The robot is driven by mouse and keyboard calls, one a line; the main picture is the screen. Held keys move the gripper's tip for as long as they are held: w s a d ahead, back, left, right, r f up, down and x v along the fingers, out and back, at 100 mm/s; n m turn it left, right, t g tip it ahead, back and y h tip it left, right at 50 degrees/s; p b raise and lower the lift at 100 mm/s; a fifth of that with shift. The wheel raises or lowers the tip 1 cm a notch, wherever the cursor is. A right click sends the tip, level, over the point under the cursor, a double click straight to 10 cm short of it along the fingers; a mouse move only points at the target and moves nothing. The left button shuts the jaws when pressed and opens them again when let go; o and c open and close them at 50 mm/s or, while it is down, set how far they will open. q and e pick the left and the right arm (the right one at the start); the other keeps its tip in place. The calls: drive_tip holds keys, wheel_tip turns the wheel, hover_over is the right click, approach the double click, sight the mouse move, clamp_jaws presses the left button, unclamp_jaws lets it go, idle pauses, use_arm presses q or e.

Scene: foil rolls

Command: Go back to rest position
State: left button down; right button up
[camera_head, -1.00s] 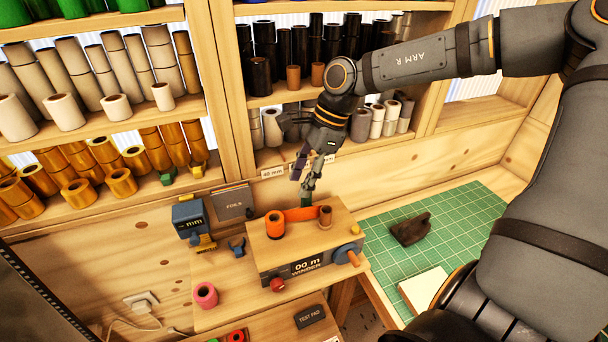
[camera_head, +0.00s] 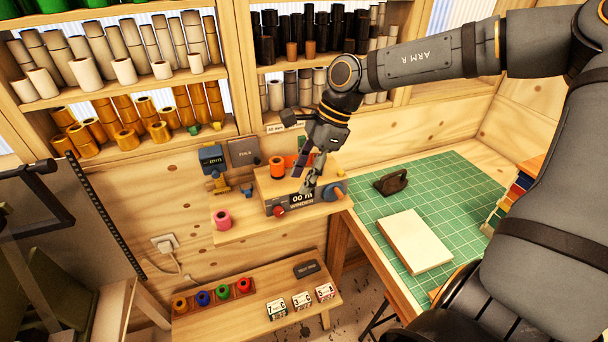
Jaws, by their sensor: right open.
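My right gripper (camera_head: 314,176) hangs from the right arm (camera_head: 420,65), which reaches in from the upper right. Its fingers point down in front of the winder (camera_head: 265,190) and hide part of it. The gripper is open, with nothing visible between its fingers. An orange roll (camera_head: 277,167) stands on the winder's left part, and a strip of orange foil (camera_head: 291,160) runs right from it behind the gripper. I cannot tell whether the fingers touch the winder. My left gripper is not in view.
Shelves of foil rolls (camera_head: 128,70) stand behind. A pink roll (camera_head: 222,220) is on the winder's shelf. A green cutting mat (camera_head: 440,195) with a white block (camera_head: 414,241) and a dark iron-like tool (camera_head: 391,182) lies right.

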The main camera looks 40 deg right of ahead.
drive_tip(key=w+a+f+m+t+y, duration=0.3)
drive_tip(key=w+a+m+t+y, duration=0.35)
drive_tip(key=m, duration=0.35)
drive_tip(key=w+d+f+m+t+h, duration=0.2)
drive_tip(key=w+d+m+t+h, duration=0.15)
drive_tip(key=m+t, duration=0.55)
drive_tip(key=s+d+f+m+g+h, duration=0.25)
drive_tip(key=f+m+h, duration=0.25)
drive_tip(key=m, duration=0.4)
drive_tip(key=s+d+f+m+g+h, duration=0.1)
drive_tip(key=s+d+f+m+h, duration=0.3)
drive_tip(key=m, duration=0.6)
drive_tip(key=s+a+f+m+g, duration=0.45)
drive_tip(key=s+f+m, duration=0.2)
drive_tip(key=s, duration=0.25)
drive_tip(key=s+a+f+m+g, duration=0.4)
drive_tip(key=s+f+m+g, duration=0.15)
drive_tip(key=s+f, duration=0.2)
drive_tip(key=s+d+f+g+b, duration=0.1)
drive_tip(key=d+f+b, duration=0.1)
drive_tip(key=f, duration=1.2)
drive_tip(key=s+d+f+b, duration=0.1)
drive_tip(key=f+b, duration=0.1)
drive_tip(key=f, duration=1.2)
drive_tip(key=s+d+f+g+b, duration=0.1)
drive_tip(key=s+f+b, duration=0.3)
drive_tip(key=s+f, duration=1.5)
wheel_tip(320, 180, down, 3)
drive_tip(key=shift+d+r+m+y, duration=0.15)
drive_tip(key=shift+m+y, duration=0.15)
